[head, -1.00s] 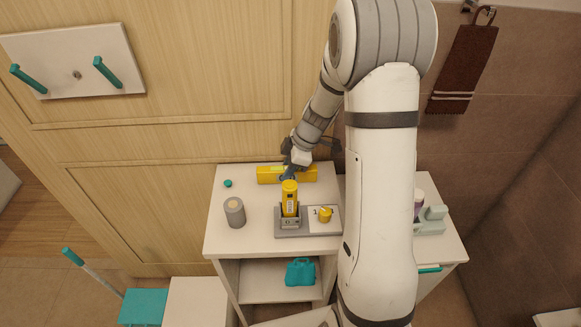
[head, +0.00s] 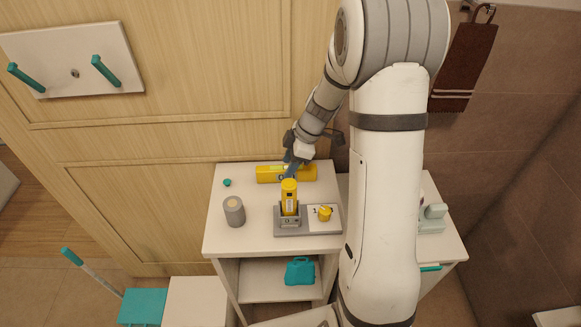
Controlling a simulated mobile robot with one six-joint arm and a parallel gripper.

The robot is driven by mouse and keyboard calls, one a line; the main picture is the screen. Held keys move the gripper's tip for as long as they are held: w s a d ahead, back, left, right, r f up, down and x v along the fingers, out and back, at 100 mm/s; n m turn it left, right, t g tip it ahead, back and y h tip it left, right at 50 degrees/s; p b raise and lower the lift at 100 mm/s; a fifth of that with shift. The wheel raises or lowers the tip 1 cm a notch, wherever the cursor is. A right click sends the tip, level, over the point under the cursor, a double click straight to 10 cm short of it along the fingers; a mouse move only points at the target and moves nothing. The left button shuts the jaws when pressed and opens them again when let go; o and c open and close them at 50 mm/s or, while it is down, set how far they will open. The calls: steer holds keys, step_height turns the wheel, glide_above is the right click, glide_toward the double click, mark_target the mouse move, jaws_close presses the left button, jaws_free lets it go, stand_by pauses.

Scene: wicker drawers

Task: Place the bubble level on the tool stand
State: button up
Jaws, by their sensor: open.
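The yellow bubble level (head: 268,174) lies along the back of the white cabinet top, near the wooden wall. My gripper (head: 291,167) is open at the level's middle and partly covers it; I cannot tell whether the fingers touch it. The grey tool stand (head: 290,229) is on the cabinet top in front of the level. A yellow tool (head: 289,197) stands upright in the left part of the stand. A small yellow item (head: 325,213) sits on the white plate at the stand's right part.
A grey cylinder (head: 234,211) and a small teal cap (head: 227,182) are left of the stand. A teal case (head: 300,271) sits on the shelf below. A pale green device (head: 432,218) is on the right cabinet. Bare top lies around the cylinder.

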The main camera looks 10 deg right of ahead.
steer(key=w+b+v, duration=0.1)
steer(key=v, duration=0.8)
steer(key=s+a+r+m+t+h, duration=0.1)
steer(key=s+r+m+h, duration=0.1)
steer(key=s+m, duration=0.6)
steer(key=s+a+r+m+t+h, duration=0.1)
steer(key=s+r+m, duration=0.3)
steer(key=s, duration=1.1)
steer(key=a+m+h, duration=0.1)
steer(key=m, duration=0.2)
steer(key=shift+m, duration=0.4)
